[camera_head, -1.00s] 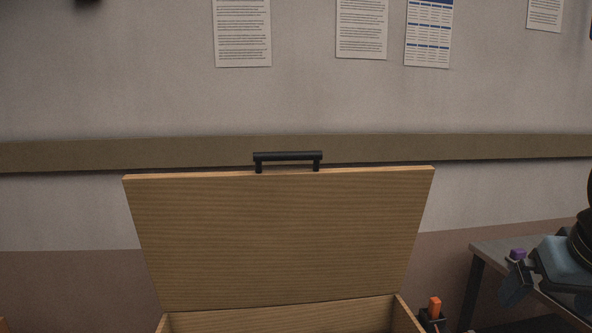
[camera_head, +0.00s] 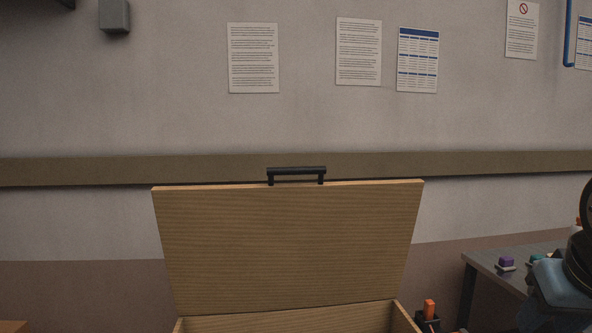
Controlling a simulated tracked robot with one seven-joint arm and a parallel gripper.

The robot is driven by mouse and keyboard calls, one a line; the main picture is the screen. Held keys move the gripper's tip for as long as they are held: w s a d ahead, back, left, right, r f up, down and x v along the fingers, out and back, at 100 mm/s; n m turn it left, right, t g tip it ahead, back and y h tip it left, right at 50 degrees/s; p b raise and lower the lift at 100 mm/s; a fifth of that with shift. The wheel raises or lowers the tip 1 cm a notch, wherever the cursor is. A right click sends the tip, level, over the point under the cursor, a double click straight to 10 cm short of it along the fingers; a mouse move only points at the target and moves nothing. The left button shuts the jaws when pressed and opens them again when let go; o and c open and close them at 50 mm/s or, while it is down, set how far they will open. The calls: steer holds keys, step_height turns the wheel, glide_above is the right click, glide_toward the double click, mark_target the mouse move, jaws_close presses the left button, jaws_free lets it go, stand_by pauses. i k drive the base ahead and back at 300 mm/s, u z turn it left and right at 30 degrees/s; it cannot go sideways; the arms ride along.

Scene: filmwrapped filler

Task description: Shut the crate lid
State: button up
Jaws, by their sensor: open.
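The wooden crate (camera_head: 290,324) stands at the bottom centre, and only the top of its walls shows. Its lid (camera_head: 290,250) stands open and upright, leaning back a little, with its inner face toward me. A black bar handle (camera_head: 297,170) sits on the lid's top edge. A blue and black part of my arm shows at the right edge, well to the right of the lid and apart from it. The fingers of my gripper cannot be made out. The crate's inside and lower part are out of frame.
A grey table (camera_head: 485,262) stands at the right behind the crate, with a purple object (camera_head: 506,262) on it. A dark holder with an orange item (camera_head: 429,309) is just right of the crate. A wall with a brown rail (camera_head: 90,170) runs behind the lid.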

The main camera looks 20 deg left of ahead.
mark_target(245, 248)
steer(key=u, duration=1.85)
steer(key=k, duration=0.65)
steer(key=z, duration=0.65)
steer(key=i, duration=1)
steer(key=z, duration=0.1)
